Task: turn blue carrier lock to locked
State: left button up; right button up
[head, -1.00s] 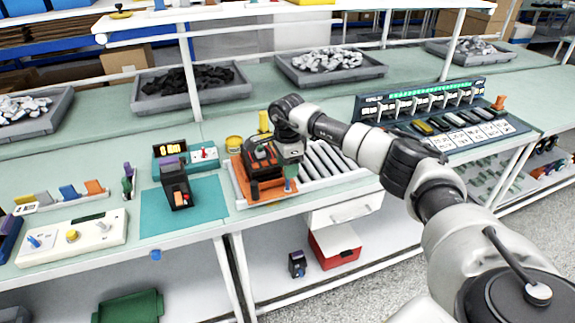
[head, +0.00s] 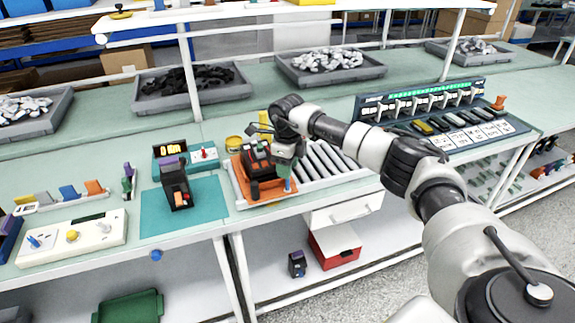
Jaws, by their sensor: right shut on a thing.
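The orange carrier (head: 241,181) sits on the left part of the roller conveyor, with a dark breaker-like device (head: 258,166) on it. The blue carrier lock (head: 288,185) is a small upright blue piece at the carrier's front right corner. My right gripper (head: 287,177) points down over this corner and is shut on the blue lock. The jaws hide the lock's upper part, so its exact turn angle cannot be read. My left gripper is not in view.
Bare rollers (head: 325,160) lie right of the carrier. A teal mat (head: 210,205) with a black device (head: 175,185) lies to the left. A teal meter box (head: 168,150) and a yellow round piece (head: 234,142) stand behind. The breaker rack (head: 440,115) is at the right.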

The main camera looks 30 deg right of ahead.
jog(key=m, duration=0.4)
jog(key=shift+r+m+p, duration=0.1)
jog(key=shift+m+p, duration=0.55)
jog(key=shift+m, duration=2.15)
jog(key=o, duration=0.9)
notch_tip(320, 180, up, 11)
jog(key=shift+f+b, duration=0.15)
jog(key=shift+b, duration=0.95)
